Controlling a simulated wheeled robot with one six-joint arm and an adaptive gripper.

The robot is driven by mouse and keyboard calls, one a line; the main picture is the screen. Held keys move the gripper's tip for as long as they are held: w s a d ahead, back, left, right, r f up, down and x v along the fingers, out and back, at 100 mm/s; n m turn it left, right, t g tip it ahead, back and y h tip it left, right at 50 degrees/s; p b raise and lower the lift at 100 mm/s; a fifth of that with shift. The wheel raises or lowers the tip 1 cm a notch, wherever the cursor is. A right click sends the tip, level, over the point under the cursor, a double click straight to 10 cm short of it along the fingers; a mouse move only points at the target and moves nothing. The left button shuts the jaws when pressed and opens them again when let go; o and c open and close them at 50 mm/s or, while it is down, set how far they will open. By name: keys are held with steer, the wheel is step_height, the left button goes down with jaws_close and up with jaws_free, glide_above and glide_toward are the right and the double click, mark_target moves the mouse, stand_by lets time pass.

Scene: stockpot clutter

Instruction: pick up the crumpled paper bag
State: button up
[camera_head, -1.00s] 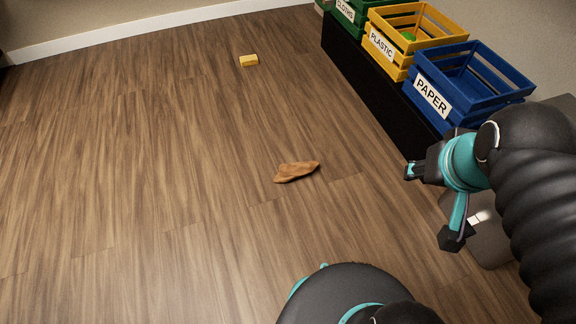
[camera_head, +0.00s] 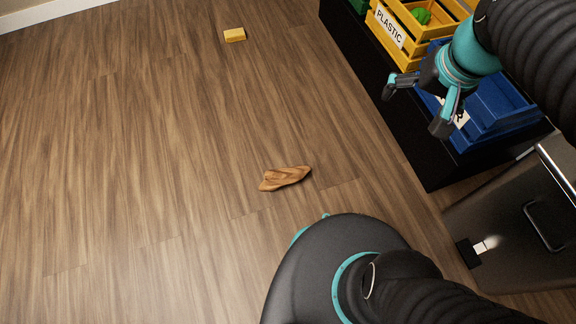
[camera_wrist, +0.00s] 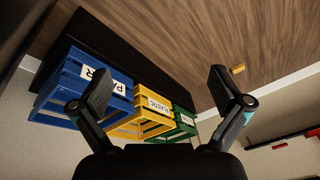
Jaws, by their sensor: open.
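The crumpled paper bag (camera_head: 286,178) is brown and lies flat on the wooden floor, in the middle of the head view. It does not show in the wrist view. My gripper (camera_head: 414,108) is open and empty. It is raised in front of the blue crate, above and to the right of the bag, well apart from it. In the wrist view my gripper's two fingers (camera_wrist: 163,90) are spread wide, with the crates beyond them.
A blue crate (camera_head: 503,122), a yellow crate (camera_head: 388,30) labelled PLASTIC and a green crate (camera_wrist: 184,122) stand on a black bench (camera_head: 372,95). A yellow block (camera_head: 234,35) lies on the floor farther off. A grey cabinet (camera_head: 515,225) stands at right. Floor around the bag is clear.

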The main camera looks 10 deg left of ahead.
steer(key=w+a+f+m+g+y+b, duration=0.25)
steer(key=w+f, duration=0.55)
steer(key=f, duration=0.5)
steer(key=w+a+f+m+g+y+b, duration=0.1)
steer(key=w+a+f+g+y, duration=0.2)
steer(key=w+f, duration=0.7)
steer(key=m+g+y+b, duration=0.3)
steer(key=m+y, duration=0.2)
steer(key=y, duration=0.1)
glide_toward(311, 170)
steer(key=shift+s+r, duration=0.1)
steer(key=shift+r, duration=0.65)
steer(key=shift+s+a+f+m, duration=0.2)
steer(key=shift+a+f+m, duration=0.05)
steer(key=shift+f, duration=0.35)
steer(key=x, duration=0.7)
steer(key=shift+a+f, duration=0.2)
steer(key=shift+a, duration=0.1)
steer(key=shift+w+x, duration=0.1)
steer(key=shift+x, duration=1.35)
steer(key=shift+w+x, duration=0.15)
steer(key=shift+x, duration=1.3)
steer(key=shift+a, duration=0.1)
